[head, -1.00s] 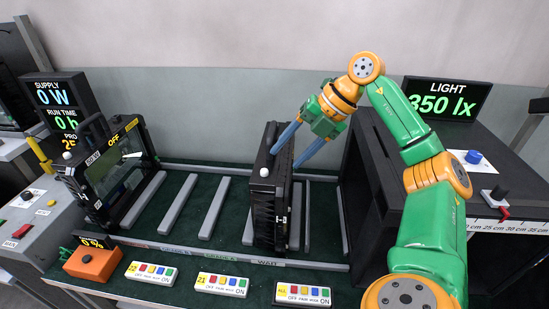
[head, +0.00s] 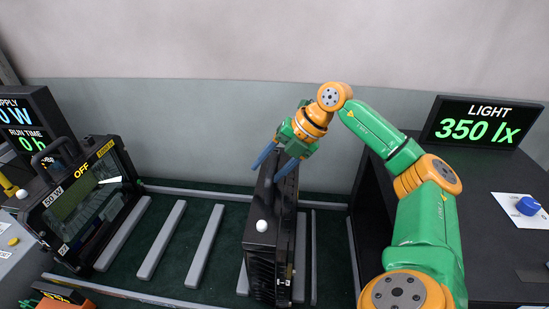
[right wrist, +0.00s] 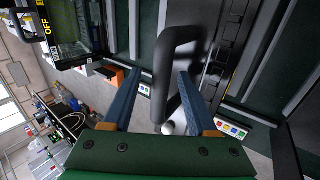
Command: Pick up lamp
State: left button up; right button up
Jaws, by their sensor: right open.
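The black floodlight lamp (head: 270,245) stands upright on the green slatted bed in the middle of the head view, with a white knob on top. Its dark handle (right wrist: 178,45) fills the middle of the right wrist view. My right gripper (head: 274,166) is open at the top of this lamp. In the right wrist view its blue fingers (right wrist: 160,74) appear on either side of the handle; I cannot tell how deep the handle sits between them. A second floodlight (head: 85,205), marked OFF, stands tilted at the left. My left gripper is not in view.
A dark cabinet (head: 372,205) stands close to the right of the middle lamp. The LIGHT display (head: 488,123) reads 350 lx. Pale slats (head: 162,240) with free bed lie between the two lamps. A blue knob (head: 527,205) is at the right.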

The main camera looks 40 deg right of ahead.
jog(key=shift+w+d+f, duration=0.1)
jog(key=shift+w+d, duration=0.05)
jog(key=shift+c, duration=0.6)
jog(key=shift+s, duration=0.2)
grip_shut()
jog(key=shift+r, duration=0.2)
